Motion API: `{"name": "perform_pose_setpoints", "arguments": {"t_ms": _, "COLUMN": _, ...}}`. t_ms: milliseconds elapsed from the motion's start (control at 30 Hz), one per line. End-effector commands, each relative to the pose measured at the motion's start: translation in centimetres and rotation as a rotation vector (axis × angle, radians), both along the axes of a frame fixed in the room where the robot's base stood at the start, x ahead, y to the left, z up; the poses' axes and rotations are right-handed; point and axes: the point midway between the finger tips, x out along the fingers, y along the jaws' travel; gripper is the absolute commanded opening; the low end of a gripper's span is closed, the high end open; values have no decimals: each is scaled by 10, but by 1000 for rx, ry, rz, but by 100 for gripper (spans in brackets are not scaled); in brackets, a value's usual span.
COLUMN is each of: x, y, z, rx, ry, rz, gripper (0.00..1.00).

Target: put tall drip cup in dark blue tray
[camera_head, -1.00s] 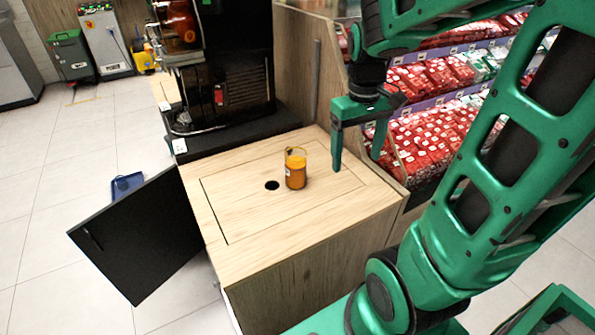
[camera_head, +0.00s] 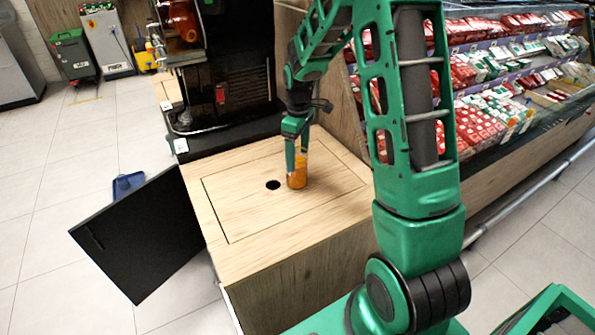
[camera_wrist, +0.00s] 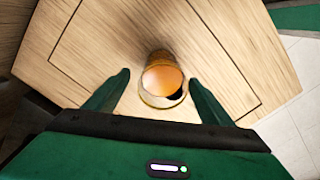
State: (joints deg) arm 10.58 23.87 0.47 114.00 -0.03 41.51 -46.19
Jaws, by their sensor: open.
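The tall drip cup (camera_head: 297,181) is a clear cup with orange content, upright on the wooden counter, right of a round black hole. My gripper (camera_head: 297,154) is above and around the cup, pointing down. In the wrist view, the cup (camera_wrist: 163,88) is between the two open fingers of my gripper (camera_wrist: 160,78), with gaps on both sides. A dark blue item (camera_head: 127,184) lies on the floor at left, partly hidden by the open cabinet door; I cannot tell whether it is the dark blue tray.
The wooden counter (camera_head: 240,215) is otherwise clear around its hole (camera_head: 273,185). A black juicer machine (camera_head: 235,70) stands behind it. A black cabinet door (camera_head: 140,235) hangs open at left. Shelves of red packages (camera_head: 480,125) stand at right.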

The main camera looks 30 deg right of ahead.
Motion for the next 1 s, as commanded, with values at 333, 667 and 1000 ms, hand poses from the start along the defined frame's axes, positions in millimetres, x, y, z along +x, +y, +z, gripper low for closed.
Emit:
{"name": "perform_pose_setpoints", "arguments": {"t_ms": 333, "x": -1, "y": 0, "z": -32, "rx": 0, "ry": 0, "rz": -2, "gripper": 75}}
{"name": "perform_pose_setpoints", "arguments": {"t_ms": 667, "x": -3, "y": 3, "z": -74, "rx": 0, "ry": 2, "rz": -3, "gripper": 75}}
{"name": "perform_pose_setpoints", "arguments": {"t_ms": 1000, "x": -2, "y": 3, "z": -81, "rx": -1, "ry": -1, "rz": -3, "gripper": 75}}
